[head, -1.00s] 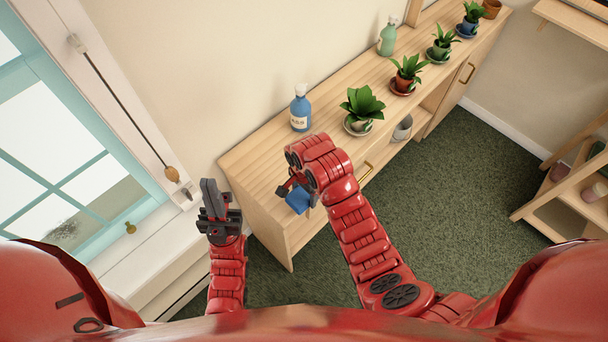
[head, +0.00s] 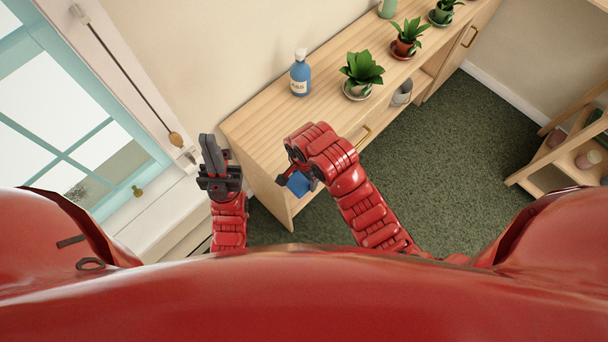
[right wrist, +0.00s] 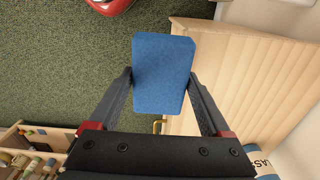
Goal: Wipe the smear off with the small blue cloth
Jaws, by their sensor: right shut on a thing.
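The small blue cloth (right wrist: 163,72) is held between the two fingers of my right gripper (right wrist: 160,80), which is shut on it. In the head view the cloth (head: 298,185) hangs below my right wrist, in front of the sideboard's near end, partly hidden by the arm. A greyish smear (head: 86,188) shows low on the window pane at the left, well apart from the cloth. My left gripper (head: 209,142) points up between the window and the sideboard, its fingers together and empty.
The wooden sideboard (head: 262,125) runs along the wall with a blue bottle (head: 300,78) and potted plants (head: 361,72). Green carpet (head: 430,150) is clear. A wooden shelf (head: 545,130) stands at the right.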

